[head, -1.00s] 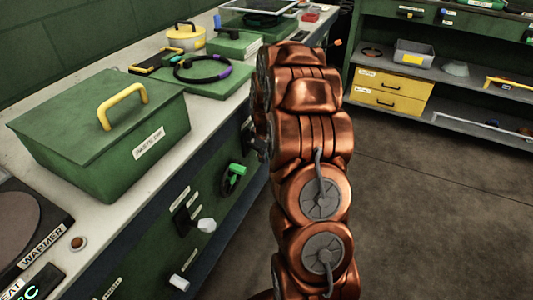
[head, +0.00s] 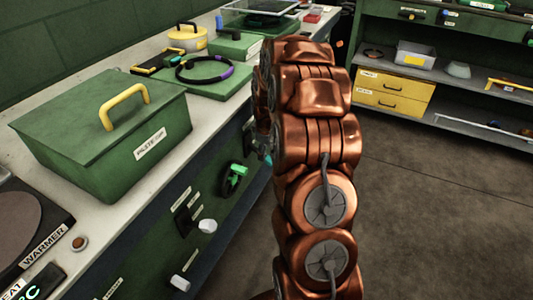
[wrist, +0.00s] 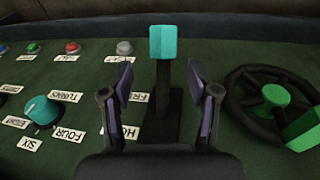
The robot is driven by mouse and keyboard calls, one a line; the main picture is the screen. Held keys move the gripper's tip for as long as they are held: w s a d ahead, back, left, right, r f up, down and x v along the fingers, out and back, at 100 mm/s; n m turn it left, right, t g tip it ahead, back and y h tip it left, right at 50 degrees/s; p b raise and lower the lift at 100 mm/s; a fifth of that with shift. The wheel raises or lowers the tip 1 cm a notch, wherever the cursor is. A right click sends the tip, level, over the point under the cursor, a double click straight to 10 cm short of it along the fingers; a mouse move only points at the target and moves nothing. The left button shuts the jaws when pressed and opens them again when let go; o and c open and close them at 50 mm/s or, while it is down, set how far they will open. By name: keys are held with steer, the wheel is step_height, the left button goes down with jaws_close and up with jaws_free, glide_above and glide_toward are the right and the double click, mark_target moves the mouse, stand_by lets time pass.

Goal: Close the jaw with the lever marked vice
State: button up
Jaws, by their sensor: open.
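In the wrist view a black lever with a teal tip (wrist: 162,42) stands upright from the green panel. My gripper (wrist: 160,85) is open, with one finger on each side of the lever and a gap to it on both sides. Small white labels lie around the lever's base; they are partly hidden by the fingers, and I cannot read the word vice on any. In the head view a small teal spot (head: 267,159) shows beside my copper arm, which hides the gripper and most of the lever. No jaw is clearly visible.
A black handwheel with a green hub (wrist: 275,95) is close right of the gripper. A teal knob (wrist: 41,111) with number labels is on the left, and several small buttons are beyond. A green box (head: 100,130) and a black ring (head: 203,70) occupy the bench above.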

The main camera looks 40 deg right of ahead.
steer(key=v, duration=0.9)
steer(key=shift+a, duration=0.1)
